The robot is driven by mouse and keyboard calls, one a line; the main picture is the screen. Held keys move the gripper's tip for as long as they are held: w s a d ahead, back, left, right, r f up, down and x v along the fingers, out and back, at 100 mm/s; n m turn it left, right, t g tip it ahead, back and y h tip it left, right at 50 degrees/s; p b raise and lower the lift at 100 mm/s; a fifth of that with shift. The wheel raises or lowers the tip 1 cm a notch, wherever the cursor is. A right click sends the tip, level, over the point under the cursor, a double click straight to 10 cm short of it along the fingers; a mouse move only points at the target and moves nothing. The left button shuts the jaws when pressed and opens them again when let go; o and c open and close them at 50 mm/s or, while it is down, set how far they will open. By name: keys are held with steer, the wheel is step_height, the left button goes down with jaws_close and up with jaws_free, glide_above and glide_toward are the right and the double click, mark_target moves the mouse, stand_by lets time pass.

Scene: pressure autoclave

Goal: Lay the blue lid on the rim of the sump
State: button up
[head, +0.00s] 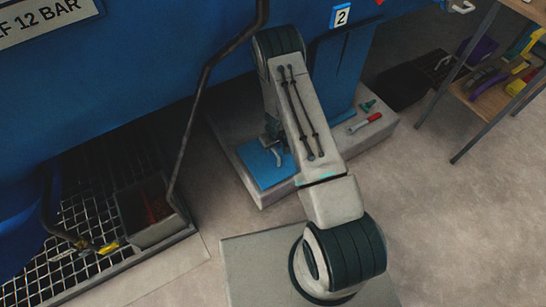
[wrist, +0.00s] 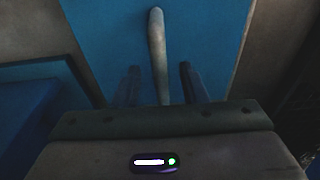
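The blue lid (head: 262,168) lies flat on the pale concrete plinth. Its grey bar handle (head: 278,157) stands out from it and shows large in the wrist view (wrist: 157,40). My gripper (wrist: 159,72) is open over the lid, with the handle between its two fingers and a gap on each side. In the head view my gripper (head: 272,143) is partly hidden by my arm, at the far side of the lid. The sump (head: 151,235) appears to be the open grey box at left by the grating, with something reddish inside.
A dark pipe (head: 192,125) runs down to the sump's right side. A big blue vessel (head: 130,65) hangs above. A red-handled tool (head: 366,123) lies on the plinth's right. A tool bench (head: 490,80) stands at right. Bare floor (head: 440,210) lies at right.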

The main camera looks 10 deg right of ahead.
mark_target(272, 155)
steer(key=shift+w+a+f+b, duration=0.1)
steer(key=shift+w+f+b, duration=0.1)
steer(key=shift+f, duration=0.5)
steer(key=shift+w+f+b, duration=0.15)
steer(key=shift+f+b, duration=0.1)
steer(key=shift+f, duration=0.5)
steer(key=shift+w+a+f+b, duration=0.1)
steer(key=shift+w+f+b, duration=0.1)
steer(key=shift+f, duration=0.5)
steer(key=shift+f+b, duration=0.25)
steer(key=shift+b, duration=0.2)
jaws_close()
